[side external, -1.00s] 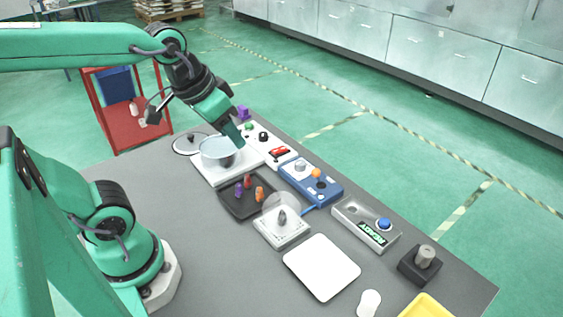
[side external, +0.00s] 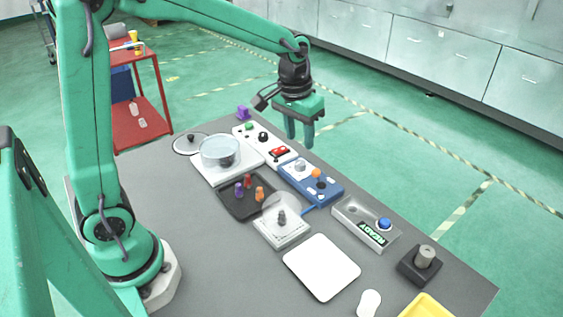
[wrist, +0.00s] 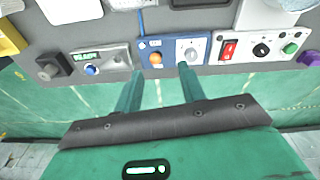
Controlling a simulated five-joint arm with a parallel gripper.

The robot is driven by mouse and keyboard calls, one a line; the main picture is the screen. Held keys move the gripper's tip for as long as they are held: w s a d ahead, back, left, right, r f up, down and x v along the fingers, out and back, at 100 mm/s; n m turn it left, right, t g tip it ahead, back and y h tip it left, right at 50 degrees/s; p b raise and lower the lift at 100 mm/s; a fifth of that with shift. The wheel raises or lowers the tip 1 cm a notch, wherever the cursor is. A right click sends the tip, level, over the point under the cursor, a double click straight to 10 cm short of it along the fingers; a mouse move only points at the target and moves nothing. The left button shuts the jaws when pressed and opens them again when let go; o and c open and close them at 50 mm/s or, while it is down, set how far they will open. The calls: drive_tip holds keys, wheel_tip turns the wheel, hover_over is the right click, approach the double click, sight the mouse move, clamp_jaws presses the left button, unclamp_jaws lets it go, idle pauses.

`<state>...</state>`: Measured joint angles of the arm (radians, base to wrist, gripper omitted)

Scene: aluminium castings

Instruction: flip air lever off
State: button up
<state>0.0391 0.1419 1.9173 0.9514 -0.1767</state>
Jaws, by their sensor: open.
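The blue control box (side external: 330,193) stands near the far edge of the table. An orange ball-topped lever (side external: 316,173) rises from it, beside a grey dial (side external: 300,165); I take this lever for the air lever. In the wrist view the orange ball (wrist: 156,58) shows between my two fingers, with the dial (wrist: 191,53) to its right. My gripper (side external: 300,142) is open and empty, pointing down above and beyond the box, apart from it. In the wrist view my fingertips (wrist: 160,70) are at the box's near side. The lever's exact tilt is too small to tell.
A white panel (side external: 250,134) with a red switch (side external: 279,152) adjoins the box. A grey box with a blue button (side external: 384,224) is on its other side. A black tray (side external: 235,205) with small pegs and a clear disc fixture (side external: 283,232) stand in front.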

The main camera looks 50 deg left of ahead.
drive_tip(key=g, duration=0.1)
hover_over(317, 175)
drive_tip(key=w+a, duration=0.1)
drive_tip(key=a, duration=0.1)
wheel_tip(317, 175, down, 7)
drive_tip(key=shift+d+r, duration=0.15)
drive_tip(key=shift+r, duration=0.05)
drive_tip(key=shift+f, duration=0.15)
drive_tip(key=shift+d+f, duration=0.15)
drive_tip(key=shift+f, duration=1.75)
drive_tip(key=shift+d+f, duration=0.15)
drive_tip(key=shift+f, duration=1.7)
clamp_jaws()
